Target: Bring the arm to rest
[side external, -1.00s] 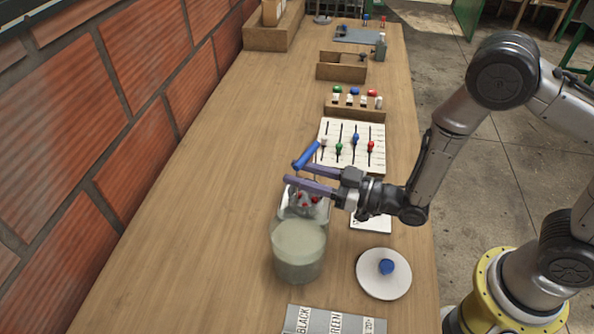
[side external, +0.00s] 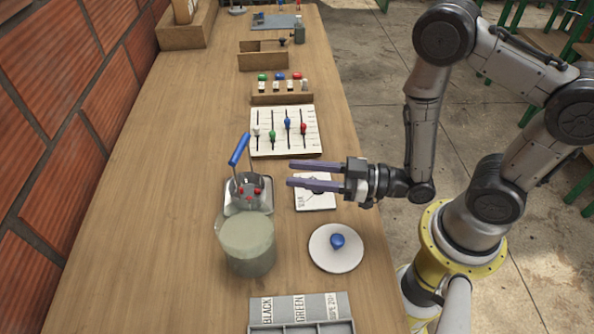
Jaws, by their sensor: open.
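My gripper (side external: 290,173) is open, with its two long purple fingers pointing left and nothing between them. It hangs over the wooden table (side external: 165,200), above a small white card (side external: 318,202) with a dark mark. To the left of the fingertips, and apart from them, stands a metal device (side external: 246,190) with a blue-handled lever (side external: 239,149) raised and small red parts on it. A grey-green container (side external: 247,242) stands in front of the device. My arm is bent, with the elbow high on the right.
A white round lid with a blue knob (side external: 337,241) lies to the right of the container. A slider board (side external: 285,132) with coloured knobs and a switch row (side external: 281,86) are behind. A labelled grey tray (side external: 300,310) is in front. The left side of the table is clear.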

